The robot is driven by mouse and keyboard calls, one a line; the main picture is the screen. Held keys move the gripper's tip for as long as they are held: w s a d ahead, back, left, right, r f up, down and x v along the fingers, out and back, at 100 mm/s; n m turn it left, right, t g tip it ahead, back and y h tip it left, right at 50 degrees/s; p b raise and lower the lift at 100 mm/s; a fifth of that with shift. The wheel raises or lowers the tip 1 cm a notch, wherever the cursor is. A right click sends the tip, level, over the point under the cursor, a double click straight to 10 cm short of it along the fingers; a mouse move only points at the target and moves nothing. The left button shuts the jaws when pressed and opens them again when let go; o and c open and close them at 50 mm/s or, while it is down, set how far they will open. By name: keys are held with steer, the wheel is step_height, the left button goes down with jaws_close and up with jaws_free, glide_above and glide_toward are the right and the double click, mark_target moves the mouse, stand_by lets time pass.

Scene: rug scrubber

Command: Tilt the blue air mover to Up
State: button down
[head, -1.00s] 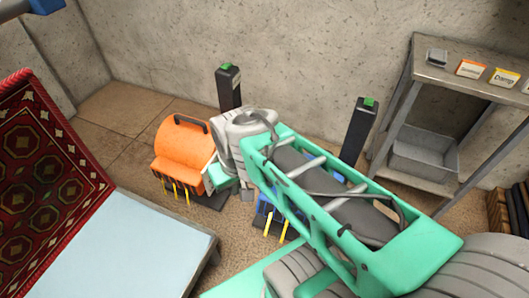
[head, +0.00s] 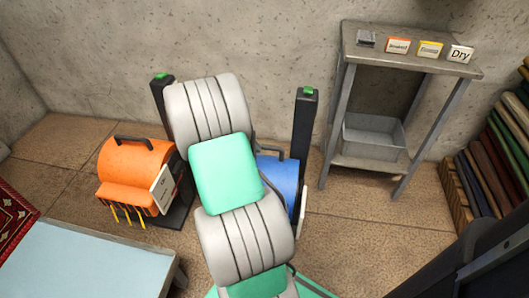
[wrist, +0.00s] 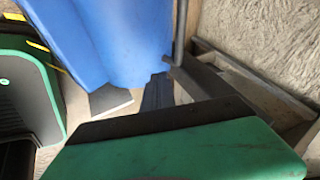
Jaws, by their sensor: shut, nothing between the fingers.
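The blue air mover (head: 278,178) stands on the floor in the head view, beside a dark post. My arm hides its left part. Its dark handle shows on top and a white card edge on its right side. In the wrist view its blue body (wrist: 110,35) fills the upper left, close to the camera. My gripper (wrist: 180,130) shows only as a green and black part along the bottom of the wrist view, below the air mover and with nothing held. Its fingertips are not clear, and I cannot tell whether it touches the air mover. My arm hides it in the head view.
An orange air mover (head: 137,170) stands left of my arm, by another post (head: 160,90). The post (head: 305,120) by the blue one has a green top. A metal table (head: 395,55) with cards stands right. A light-blue bench (head: 80,265) is front left.

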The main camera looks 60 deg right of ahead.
steer(key=b, duration=0.3)
glide_toward(268, 161)
steer(key=s+d, duration=0.1)
steer(key=s+d+f, duration=0.1)
steer(key=s, duration=0.1)
steer(key=d, duration=0.1)
steer(key=w+d, duration=0.1)
steer(key=d+b, duration=0.1)
steer(key=shift+w+d+f, duration=0.15)
steer(key=shift+w+f, duration=0.1)
steer(key=shift+w+d, duration=0.1)
steer(key=shift+d, duration=0.15)
